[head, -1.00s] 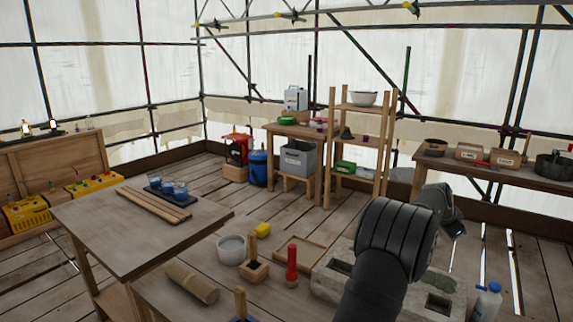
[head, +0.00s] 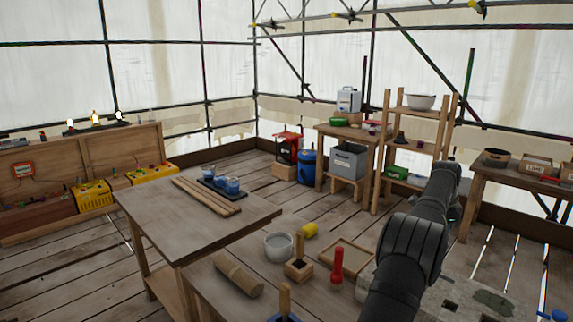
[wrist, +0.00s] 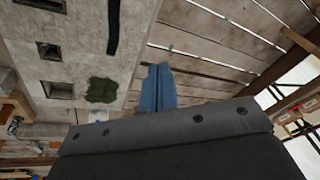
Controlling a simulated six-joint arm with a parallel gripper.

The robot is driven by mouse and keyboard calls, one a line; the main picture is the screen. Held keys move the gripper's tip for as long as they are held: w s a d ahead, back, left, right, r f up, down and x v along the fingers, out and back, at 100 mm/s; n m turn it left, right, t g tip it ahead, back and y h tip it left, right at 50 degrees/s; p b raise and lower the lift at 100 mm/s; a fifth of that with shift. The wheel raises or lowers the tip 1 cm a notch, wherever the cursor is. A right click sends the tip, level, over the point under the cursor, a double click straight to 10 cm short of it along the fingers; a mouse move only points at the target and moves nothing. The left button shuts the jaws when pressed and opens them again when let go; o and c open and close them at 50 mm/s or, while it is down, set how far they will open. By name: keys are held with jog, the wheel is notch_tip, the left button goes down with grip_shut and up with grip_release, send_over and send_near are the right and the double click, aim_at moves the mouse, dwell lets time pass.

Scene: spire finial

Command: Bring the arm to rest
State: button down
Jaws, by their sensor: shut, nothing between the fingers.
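My arm (head: 412,250) rises from the bottom of the head view, its forearm reaching up and away to the right. My gripper's fingers (wrist: 157,88) show in the wrist view as two blue-grey pieces pressed together, with a dark seam and nothing between them. They are over the plank floor, just right of a grey concrete block (wrist: 85,20). In the head view the fingers are mostly hidden behind the forearm.
The concrete block (head: 450,300) with a green patch lies beside my arm. A wooden tray (head: 348,258), red-handled tool (head: 337,265) and bucket (head: 279,246) are to its left. A wooden shelf (head: 384,160) stands beyond the forearm. The left floor is fairly clear.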

jog(key=shift+w+a+r+y, duration=0.15)
jog(key=shift+w+a, duration=0.1)
jog(key=shift+a, duration=0.25)
jog(key=shift+w+a+f+y, duration=0.1)
jog(key=shift+w+a+y, duration=0.1)
jog(key=shift+a, duration=0.25)
dwell(0.3)
